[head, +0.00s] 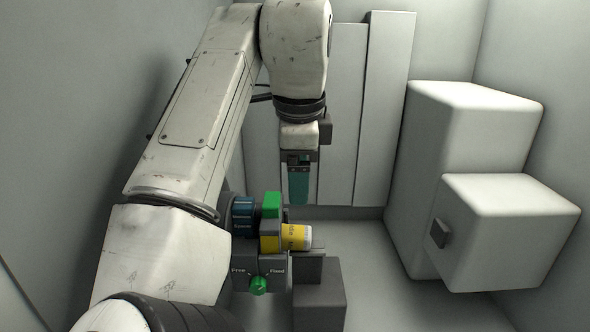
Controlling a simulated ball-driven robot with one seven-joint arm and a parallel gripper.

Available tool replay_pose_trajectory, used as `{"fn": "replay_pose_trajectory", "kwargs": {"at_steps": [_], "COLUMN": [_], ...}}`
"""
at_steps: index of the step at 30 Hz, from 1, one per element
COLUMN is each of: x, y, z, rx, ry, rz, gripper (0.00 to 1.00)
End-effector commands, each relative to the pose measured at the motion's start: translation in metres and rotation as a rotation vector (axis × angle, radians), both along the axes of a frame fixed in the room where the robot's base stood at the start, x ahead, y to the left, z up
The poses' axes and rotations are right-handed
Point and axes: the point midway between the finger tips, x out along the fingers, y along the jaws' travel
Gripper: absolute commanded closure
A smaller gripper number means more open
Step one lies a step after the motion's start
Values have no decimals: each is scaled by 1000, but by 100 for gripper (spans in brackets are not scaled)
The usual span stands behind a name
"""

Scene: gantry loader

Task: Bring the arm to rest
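My arm reaches up from the lower left, bends at the top, and its wrist hangs downward. My gripper (299,186) is at the end, with teal finger surfaces pointing down. It is above and slightly right of a green block (271,204) and above a yellow can with a white end (293,238). It looks apart from both, though the depth is hard to judge. Only one side of the fingers shows, so I cannot tell whether they are open or shut. I see nothing clearly held.
A dark fixture (272,273) carries the yellow can, a blue labelled item (243,213), and a green knob (259,286) between the words "Free" and "Fixed". Large white boxes (510,232) stand at the right. Tall pale panels (384,110) stand behind my gripper. Floor shows between fixture and boxes.

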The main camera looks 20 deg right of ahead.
Motion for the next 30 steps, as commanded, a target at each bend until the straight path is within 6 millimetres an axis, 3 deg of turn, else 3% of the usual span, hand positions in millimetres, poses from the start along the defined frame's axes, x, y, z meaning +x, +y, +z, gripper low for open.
{"fn": "replay_pose_trajectory", "kwargs": {"at_steps": [15, 24, 30], "x": [-3, -4, -1], "y": [-10, -11, -24], "z": [50, 50, 41], "rx": [0, 0, 27], "ry": [0, 0, 22], "rz": [1, 1, -6], "gripper": [19, 19, 38]}}
